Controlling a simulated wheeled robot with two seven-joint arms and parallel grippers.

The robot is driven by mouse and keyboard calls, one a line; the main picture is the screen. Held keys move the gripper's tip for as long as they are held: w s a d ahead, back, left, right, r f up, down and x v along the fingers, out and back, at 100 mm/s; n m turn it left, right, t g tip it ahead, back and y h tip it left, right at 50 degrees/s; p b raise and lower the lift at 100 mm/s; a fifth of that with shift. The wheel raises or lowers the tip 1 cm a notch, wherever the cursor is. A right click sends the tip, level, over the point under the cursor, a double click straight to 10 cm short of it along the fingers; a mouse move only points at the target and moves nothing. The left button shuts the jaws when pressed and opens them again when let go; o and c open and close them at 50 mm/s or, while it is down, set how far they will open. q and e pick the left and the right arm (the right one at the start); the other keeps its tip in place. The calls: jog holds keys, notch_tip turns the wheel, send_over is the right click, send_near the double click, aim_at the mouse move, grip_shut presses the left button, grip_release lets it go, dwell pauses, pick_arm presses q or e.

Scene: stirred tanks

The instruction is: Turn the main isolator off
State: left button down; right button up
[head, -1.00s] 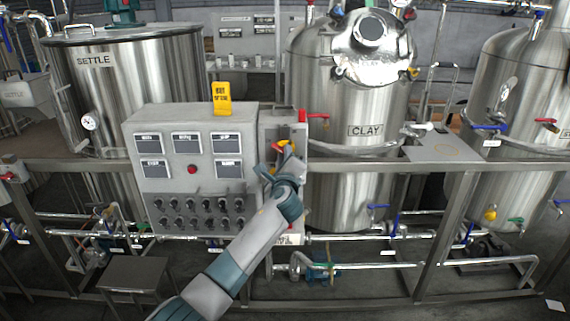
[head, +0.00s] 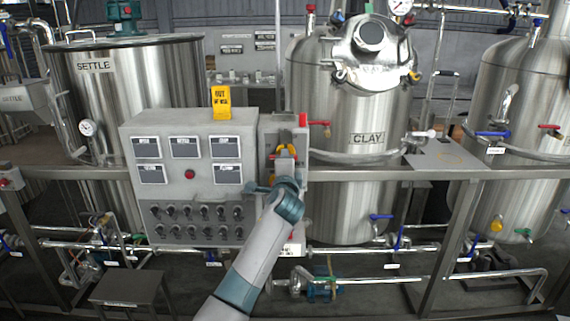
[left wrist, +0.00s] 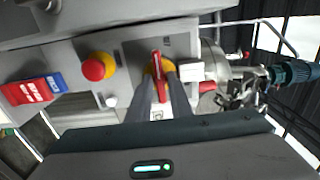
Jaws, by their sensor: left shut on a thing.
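The main isolator is a red handle (left wrist: 157,75) on a yellow disc, on the face of a grey box (head: 268,128) at the right end of the control panel. In the head view its yellow disc (head: 287,148) shows just above my left gripper (head: 285,158), which covers much of the rest. In the left wrist view the two dark fingers of my left gripper (left wrist: 161,76) are shut on the red handle, one on each side. The handle lies in line with the fingers there. My right gripper is not in view.
A red button (left wrist: 94,69) on yellow and red and blue labels (left wrist: 34,89) sit beside the isolator. The CLAY tank (head: 345,190) stands right; a rail crosses in front.

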pick_arm(q)
jog(key=shift+f, duration=0.1)
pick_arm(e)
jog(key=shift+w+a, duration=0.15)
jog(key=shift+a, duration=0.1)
pick_arm(q)
jog(key=c, duration=1.8)
grip_release()
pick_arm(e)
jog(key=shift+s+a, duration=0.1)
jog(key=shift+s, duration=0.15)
pick_arm(q)
jog(key=shift+s, duration=0.15)
